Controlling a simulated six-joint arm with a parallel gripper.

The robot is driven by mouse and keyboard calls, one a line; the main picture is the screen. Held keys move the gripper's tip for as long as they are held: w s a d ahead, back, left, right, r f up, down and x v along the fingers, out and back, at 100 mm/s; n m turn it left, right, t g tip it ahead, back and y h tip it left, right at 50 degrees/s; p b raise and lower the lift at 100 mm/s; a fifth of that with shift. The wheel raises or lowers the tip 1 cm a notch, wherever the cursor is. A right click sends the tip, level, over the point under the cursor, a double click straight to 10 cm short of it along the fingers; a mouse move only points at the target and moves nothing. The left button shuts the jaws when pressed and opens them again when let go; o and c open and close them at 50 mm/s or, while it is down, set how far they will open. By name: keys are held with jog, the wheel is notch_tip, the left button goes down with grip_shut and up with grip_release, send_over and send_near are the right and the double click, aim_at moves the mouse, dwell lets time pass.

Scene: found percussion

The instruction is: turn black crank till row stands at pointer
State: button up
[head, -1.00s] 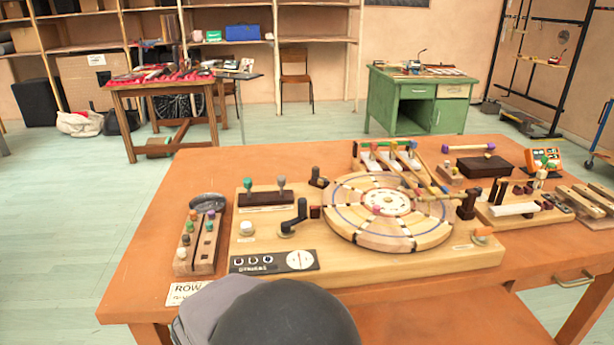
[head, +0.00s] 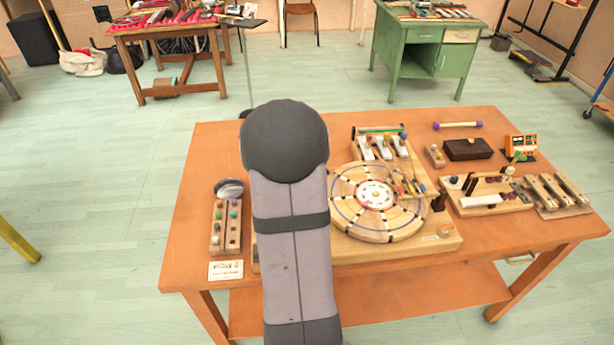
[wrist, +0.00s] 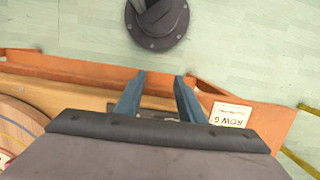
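The black crank is hidden in the head view behind my arm, and I cannot make it out in the wrist view. The round wooden disc (head: 345,222) with coloured rings lies on the board (head: 452,243), right of my arm; its edge also shows in the wrist view (wrist: 18,122). I cannot tell the row or the pointer. A white card (head: 226,270) lies at the table's front left and reads "ROW 6" in the wrist view (wrist: 230,114). My gripper (wrist: 159,78) is open, its two blue fingers apart with nothing seen between the tips.
A wooden peg rack (head: 217,243) stands left of my arm on the orange table (head: 190,200). A percussion block set (head: 498,204), a dark box (head: 468,149) and an orange device (head: 521,147) stand to the right.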

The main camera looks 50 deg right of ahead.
jog(key=w+d+r+p, duration=0.1)
jog(key=d+r+p, duration=0.1)
jog(key=d, duration=0.1)
jog(key=d+r+m+p, duration=0.1)
jog(key=d+r+p, duration=0.1)
jog(key=d+r, duration=0.1)
jog(key=w+d+r+m+p, duration=0.1)
jog(key=d+r+p, duration=0.1)
jog(key=d, duration=0.2)
jog(key=shift+w+r+t, duration=0.2)
jog(key=shift+w+t, duration=0.1)
jog(key=shift+t, duration=0.1)
jog(key=w+d+r+m, duration=0.1)
jog(key=w+d, duration=0.1)
jog(key=w+d+r+m+h, duration=0.1)
jog(key=w+d+r, duration=0.1)
jog(key=d, duration=0.1)
jog(key=w+d+r+m+t, duration=0.1)
jog(key=w+d, duration=0.1)
jog(key=shift+d+r+h+b, duration=0.25)
jog(key=shift+d+h+b, duration=0.05)
jog(key=shift+d+b, duration=0.1)
jog(key=shift+a, duration=0.1)
jog(key=shift+f+p, duration=1.35)
jog(key=shift+f, duration=2.35)
jog(key=shift+c, duration=0.6)
grip_shut()
